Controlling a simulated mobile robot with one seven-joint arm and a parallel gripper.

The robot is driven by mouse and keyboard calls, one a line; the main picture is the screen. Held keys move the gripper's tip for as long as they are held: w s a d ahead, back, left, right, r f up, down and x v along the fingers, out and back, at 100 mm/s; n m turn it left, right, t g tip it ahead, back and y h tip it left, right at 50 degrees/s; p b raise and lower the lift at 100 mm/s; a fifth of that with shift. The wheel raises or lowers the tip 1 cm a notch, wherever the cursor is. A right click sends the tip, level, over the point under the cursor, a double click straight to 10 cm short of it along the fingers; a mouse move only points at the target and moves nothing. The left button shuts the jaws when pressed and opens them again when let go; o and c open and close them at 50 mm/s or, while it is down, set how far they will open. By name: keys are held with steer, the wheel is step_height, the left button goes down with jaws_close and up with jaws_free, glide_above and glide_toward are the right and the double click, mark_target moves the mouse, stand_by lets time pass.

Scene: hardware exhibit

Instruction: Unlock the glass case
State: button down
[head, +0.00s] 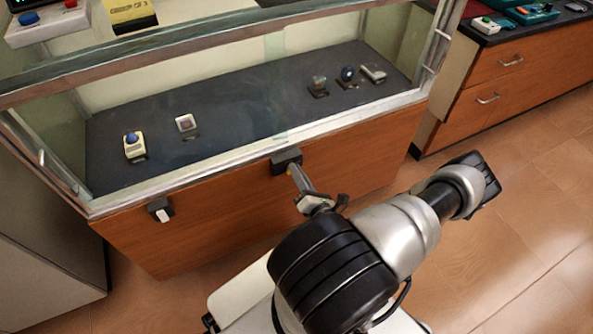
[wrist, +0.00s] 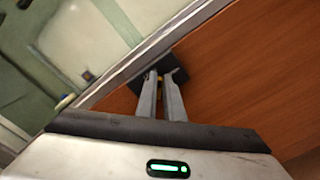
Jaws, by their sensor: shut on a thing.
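The glass case (head: 250,170) has a wooden front panel below its metal-framed glass. A dark lock block (head: 287,157) sits at the top middle of that panel; it also shows in the wrist view (wrist: 143,70). My gripper (head: 296,173) is at this block, its fingertips touching or nearly touching it. In the wrist view my gripper (wrist: 160,82) is shut on a small brass-coloured piece, probably a key, mostly hidden between the fingers. Whether it sits inside the lock cannot be told. The glass looks closed.
A second dark block with a white piece (head: 161,210) is on the panel at left. Several small gadgets, such as one with a blue knob (head: 134,146), lie inside the case. A wooden drawer cabinet (head: 510,80) stands at right. The tiled floor (head: 530,200) at right is clear.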

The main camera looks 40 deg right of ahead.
steer(key=m, duration=0.5)
steer(key=f+m, duration=0.1)
steer(key=m, duration=0.2)
steer(key=shift+s+d+m+b, duration=0.1)
steer(key=shift+d+m+b, duration=0.05)
steer(key=shift+m+b, duration=0.15)
stand_by(0.3)
steer(key=c, duration=1.9)
jaws_free()
steer(key=shift+o, duration=0.2)
steer(key=shift+s, duration=0.1)
steer(key=p+v, duration=0.2)
steer(key=v, duration=1.5)
